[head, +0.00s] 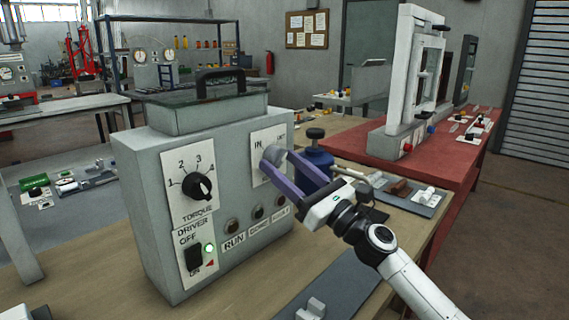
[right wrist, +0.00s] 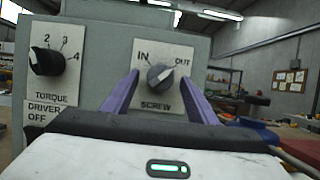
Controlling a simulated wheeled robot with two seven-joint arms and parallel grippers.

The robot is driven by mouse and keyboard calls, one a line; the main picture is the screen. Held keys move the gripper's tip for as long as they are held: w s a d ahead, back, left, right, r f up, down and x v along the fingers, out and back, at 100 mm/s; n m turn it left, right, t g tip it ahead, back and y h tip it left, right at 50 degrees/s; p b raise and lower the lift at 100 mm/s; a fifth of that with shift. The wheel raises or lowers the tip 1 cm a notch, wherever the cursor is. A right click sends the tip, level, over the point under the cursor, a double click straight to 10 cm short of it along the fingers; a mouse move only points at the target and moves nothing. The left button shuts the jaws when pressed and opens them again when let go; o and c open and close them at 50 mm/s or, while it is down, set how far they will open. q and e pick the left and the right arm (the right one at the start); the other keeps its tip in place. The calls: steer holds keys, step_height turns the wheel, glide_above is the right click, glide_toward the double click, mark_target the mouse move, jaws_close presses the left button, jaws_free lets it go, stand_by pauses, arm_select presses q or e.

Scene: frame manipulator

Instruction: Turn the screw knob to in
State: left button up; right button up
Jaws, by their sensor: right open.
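The grey screw knob (right wrist: 160,77) sits on a white plate marked IN at upper left and OUT at upper right, with SCREW below. Its pale pointer mark appears to face upper right, towards OUT. In the head view the knob (head: 271,153) is partly hidden by my gripper. My right gripper (head: 279,164) is open, its purple fingers reaching towards the panel. In the right wrist view its fingertips (right wrist: 161,80) stand on either side of the knob, with gaps showing; I see no clear contact. My left gripper is not in view.
The grey control box (head: 150,225) stands on a wooden bench. It carries a black torque knob (head: 200,187), a driver switch (head: 194,257) beside a lit green lamp, and several buttons below the screw plate. A blue bottle (head: 317,163) stands close behind my right gripper.

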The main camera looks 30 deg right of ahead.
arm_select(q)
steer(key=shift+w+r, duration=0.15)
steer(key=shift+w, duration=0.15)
arm_select(e)
steer(key=shift+w, duration=0.1)
steer(key=c, duration=1.1)
steer(key=shift+o, duration=0.2)
